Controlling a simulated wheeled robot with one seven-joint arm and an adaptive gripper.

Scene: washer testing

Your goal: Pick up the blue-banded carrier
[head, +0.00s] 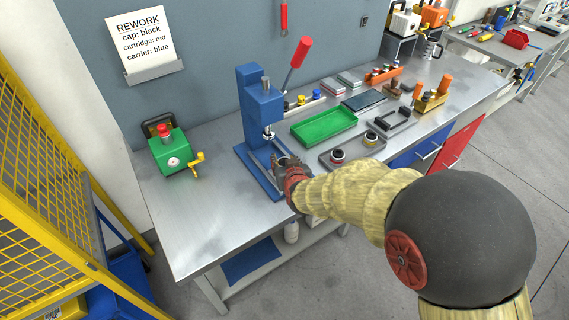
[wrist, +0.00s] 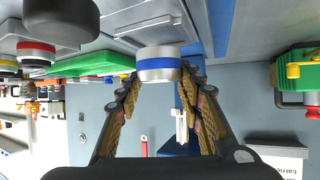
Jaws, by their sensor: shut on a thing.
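The blue-banded carrier (wrist: 158,65) is a short silver cylinder with a blue ring around it. In the wrist view it sits between the two fingertips of my gripper (wrist: 160,77), which is shut on it. In the head view my gripper (head: 290,167) is at the front of the blue press (head: 262,105), beside its base. The carrier is mostly hidden there by the fingers. I cannot tell whether it touches the surface below.
A green tray (head: 323,125) lies right of the press, with a grey fixture (head: 355,152) holding banded parts in front of it. A green device (head: 170,150) with a yellow crank stands left. The bench's left front (head: 215,215) is clear. A rework sign (head: 142,43) hangs behind.

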